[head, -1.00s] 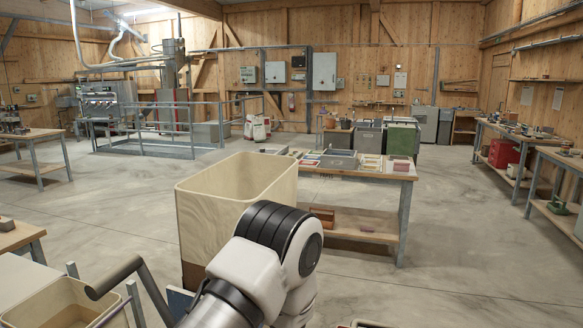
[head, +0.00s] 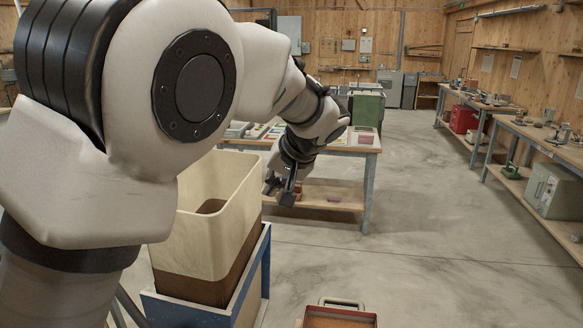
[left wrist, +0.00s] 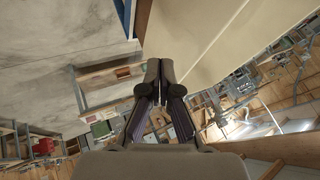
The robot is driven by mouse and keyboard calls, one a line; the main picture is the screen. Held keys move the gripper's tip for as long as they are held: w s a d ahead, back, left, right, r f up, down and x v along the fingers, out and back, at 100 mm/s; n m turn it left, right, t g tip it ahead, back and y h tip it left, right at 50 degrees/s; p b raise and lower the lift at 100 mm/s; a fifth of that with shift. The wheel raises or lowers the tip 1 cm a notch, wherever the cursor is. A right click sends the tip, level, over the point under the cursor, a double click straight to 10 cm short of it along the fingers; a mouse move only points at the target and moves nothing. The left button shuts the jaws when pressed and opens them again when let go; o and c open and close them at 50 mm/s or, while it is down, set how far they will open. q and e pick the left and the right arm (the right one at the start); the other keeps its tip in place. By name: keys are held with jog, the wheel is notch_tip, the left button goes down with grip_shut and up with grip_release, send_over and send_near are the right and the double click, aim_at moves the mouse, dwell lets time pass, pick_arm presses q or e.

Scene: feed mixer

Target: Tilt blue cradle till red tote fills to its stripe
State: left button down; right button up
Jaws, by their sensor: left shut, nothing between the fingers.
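The blue cradle (head: 250,285) stands on the floor at lower middle in the head view. It holds a tall cream bin (head: 205,245) whose lower part is brown, with brown material inside. A red tote (head: 340,318) with a handle is cut off by the bottom edge, right of the cradle; its stripe is not visible. My left gripper (head: 287,192) is just right of the bin's upper edge, pointing down, shut and empty. In the left wrist view the shut fingers (left wrist: 158,72) are beside the cream bin wall (left wrist: 225,35). My right gripper is not in view.
A workbench (head: 350,150) with trays and a lower shelf stands behind the bin. Benches (head: 545,145) with tools and a grey-green cabinet (head: 553,190) line the right wall. The floor between is clear. My left arm hides much of the left side.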

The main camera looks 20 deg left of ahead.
pick_arm(q)
jog(key=a, duration=0.1)
jog(key=a+f+p, duration=0.1)
jog(key=a, duration=0.1)
jog(key=a+f+p, duration=0.1)
jog(key=a, duration=0.1)
jog(key=shift+s+a, duration=0.1)
jog(key=shift+a, duration=0.05)
jog(key=shift+s+a, duration=0.1)
jog(key=shift+r, duration=0.1)
jog(key=shift+a, duration=0.15)
jog(key=shift+s+a+r+b, duration=0.1)
jog(key=shift+a+r+b, duration=0.15)
jog(key=shift+a, duration=0.2)
jog(key=shift+s+a+r+b, duration=0.1)
jog(key=shift+a+r+b, duration=0.15)
jog(key=shift+a, duration=0.2)
